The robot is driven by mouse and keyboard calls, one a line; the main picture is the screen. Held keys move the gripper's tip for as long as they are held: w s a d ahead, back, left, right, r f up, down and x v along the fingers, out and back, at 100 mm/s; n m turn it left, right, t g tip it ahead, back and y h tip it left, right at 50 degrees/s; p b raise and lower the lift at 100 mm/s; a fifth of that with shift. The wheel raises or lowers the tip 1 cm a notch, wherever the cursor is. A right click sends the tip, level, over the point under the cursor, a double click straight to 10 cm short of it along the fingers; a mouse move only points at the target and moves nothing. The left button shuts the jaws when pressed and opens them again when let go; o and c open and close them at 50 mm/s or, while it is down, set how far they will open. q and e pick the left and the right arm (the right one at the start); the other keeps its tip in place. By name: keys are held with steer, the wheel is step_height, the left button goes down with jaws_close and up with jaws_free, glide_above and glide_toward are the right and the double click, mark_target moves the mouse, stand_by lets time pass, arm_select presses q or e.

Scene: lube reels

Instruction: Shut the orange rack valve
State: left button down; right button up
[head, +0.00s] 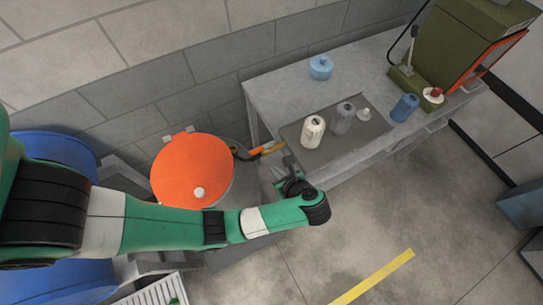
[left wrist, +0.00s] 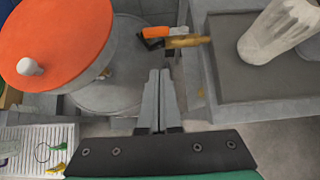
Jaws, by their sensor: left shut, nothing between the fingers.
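My left gripper (head: 288,161) is shut and empty, in front of the workbench's left end. Its two grey fingers also show together in the left wrist view (left wrist: 159,74). A small orange-handled fitting (head: 263,151) with a brass-coloured part is between the orange-topped drum and the bench. It also shows in the left wrist view (left wrist: 156,32), beyond my fingertips and apart from them. I cannot tell whether it is the rack valve. No part clearly shows as an orange valve on a rack. My right gripper is not in view.
The drum's orange lid (head: 186,165) has a white knob. Blue drums (head: 58,152) lie at the left, partly behind my arm. The grey workbench (head: 285,90) holds several bottles and a green machine (head: 455,45).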

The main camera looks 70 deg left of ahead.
mark_target(262, 149)
arm_select(q)
steer(key=a+r+b+x, duration=0.1)
steer(key=x, duration=1.1)
steer(key=shift+a+r+b, duration=0.15)
steer(key=shift+a+b, duration=0.15)
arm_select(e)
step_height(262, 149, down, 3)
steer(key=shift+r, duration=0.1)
arm_select(q)
steer(key=shift+s, duration=0.1)
steer(key=shift+s+a+m+t+p, duration=0.15)
steer(key=shift+m+t+p, duration=0.15)
steer(key=shift+m+p, duration=0.15)
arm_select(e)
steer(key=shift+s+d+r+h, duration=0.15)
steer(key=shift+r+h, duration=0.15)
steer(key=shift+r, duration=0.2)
